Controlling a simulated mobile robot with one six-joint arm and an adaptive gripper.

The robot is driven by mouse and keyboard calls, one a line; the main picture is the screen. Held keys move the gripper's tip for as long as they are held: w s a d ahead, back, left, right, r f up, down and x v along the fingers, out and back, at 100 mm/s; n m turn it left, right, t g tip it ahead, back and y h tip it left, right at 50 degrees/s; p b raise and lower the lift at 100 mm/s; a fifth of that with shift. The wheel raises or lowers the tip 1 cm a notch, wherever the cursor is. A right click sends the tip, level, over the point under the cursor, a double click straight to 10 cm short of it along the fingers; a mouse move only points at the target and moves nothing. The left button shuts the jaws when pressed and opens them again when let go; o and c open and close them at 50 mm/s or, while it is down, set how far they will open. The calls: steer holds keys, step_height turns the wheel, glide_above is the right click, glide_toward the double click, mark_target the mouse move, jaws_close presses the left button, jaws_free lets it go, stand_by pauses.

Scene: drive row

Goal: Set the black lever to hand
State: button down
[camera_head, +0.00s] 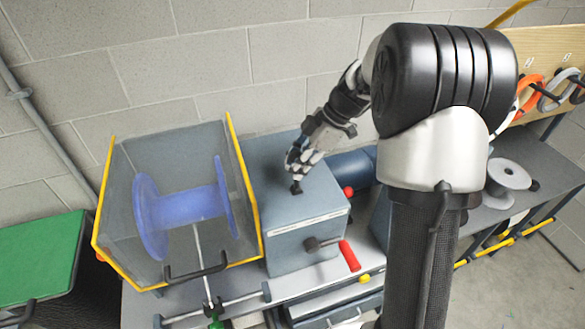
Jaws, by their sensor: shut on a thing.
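The black lever (296,188) stands on the top face of a grey-blue box (285,213). My gripper (293,169) is lowered onto the lever from above and is shut on its upper part. Only the lever's lower end and its base show below the fingers. Any markings for the lever's positions cannot be made out.
Left of the box, a clear guard with yellow edges (101,200) encloses a blue spool (188,208). A red-handled crank (349,256) sticks out of the box's front. A red knob (348,192) is at its right. A grey spool (509,174) lies farther right.

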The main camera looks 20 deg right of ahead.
stand_by(0.4)
steer(key=c, duration=1.3)
jaws_free()
steer(key=v, duration=1.2)
steer(key=shift+d, duration=0.15)
